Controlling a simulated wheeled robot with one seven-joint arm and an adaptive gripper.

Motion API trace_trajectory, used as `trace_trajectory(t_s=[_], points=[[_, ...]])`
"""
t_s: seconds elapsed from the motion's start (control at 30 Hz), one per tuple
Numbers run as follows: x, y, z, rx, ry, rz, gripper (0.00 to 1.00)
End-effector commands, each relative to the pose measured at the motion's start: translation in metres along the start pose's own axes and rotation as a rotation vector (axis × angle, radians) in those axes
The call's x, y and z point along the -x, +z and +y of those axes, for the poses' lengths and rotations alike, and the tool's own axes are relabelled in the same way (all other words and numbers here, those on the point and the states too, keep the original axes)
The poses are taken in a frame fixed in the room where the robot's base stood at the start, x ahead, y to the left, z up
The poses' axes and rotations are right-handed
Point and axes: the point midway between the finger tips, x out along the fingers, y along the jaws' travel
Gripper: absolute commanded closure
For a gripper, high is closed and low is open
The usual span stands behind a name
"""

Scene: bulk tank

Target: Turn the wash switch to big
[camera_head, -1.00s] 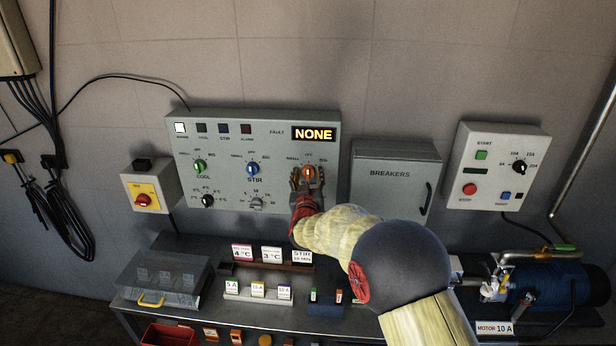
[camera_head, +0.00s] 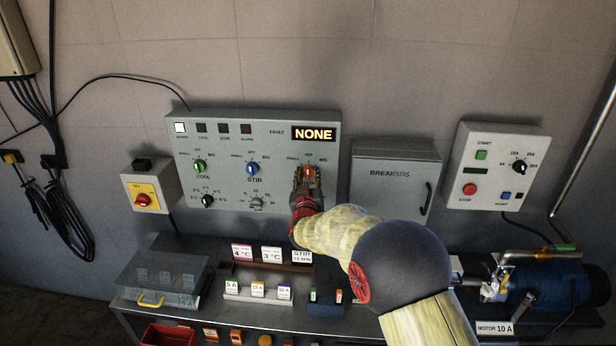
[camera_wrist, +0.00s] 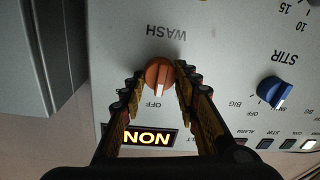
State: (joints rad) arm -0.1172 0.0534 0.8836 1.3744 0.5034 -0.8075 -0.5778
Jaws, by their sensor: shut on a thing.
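The wash switch (camera_head: 309,171) is an orange knob at the right of the grey control panel (camera_head: 230,140). In the wrist view the wash switch (camera_wrist: 158,74) shows close up and upside down, its white mark pointing at OFF. My gripper (camera_head: 306,180) is at the panel, and its fingers cover the knob's lower part in the head view. In the wrist view my gripper (camera_wrist: 160,80) has one finger on each side of the knob, shut on it. The big label beside this switch is hidden by a finger in the wrist view.
The blue stir switch (camera_head: 252,168) and green cool switch (camera_head: 200,166) are to the left on the panel. The display (camera_head: 314,134) above reads NONE. The grey breakers box (camera_head: 395,180) stands close on the right. A bench with cards and trays (camera_head: 258,296) is below.

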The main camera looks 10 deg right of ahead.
Motion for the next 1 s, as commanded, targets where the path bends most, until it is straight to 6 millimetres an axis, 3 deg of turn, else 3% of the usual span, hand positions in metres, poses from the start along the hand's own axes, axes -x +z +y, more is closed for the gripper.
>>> trace_trajectory(t_s=[0.27,1.0], points=[[-0.0001,0.0031,-0.0003,-0.111,0.003,0.01,0.94],[0.0,0.0056,0.0007,-0.716,0.012,0.053,0.94]])
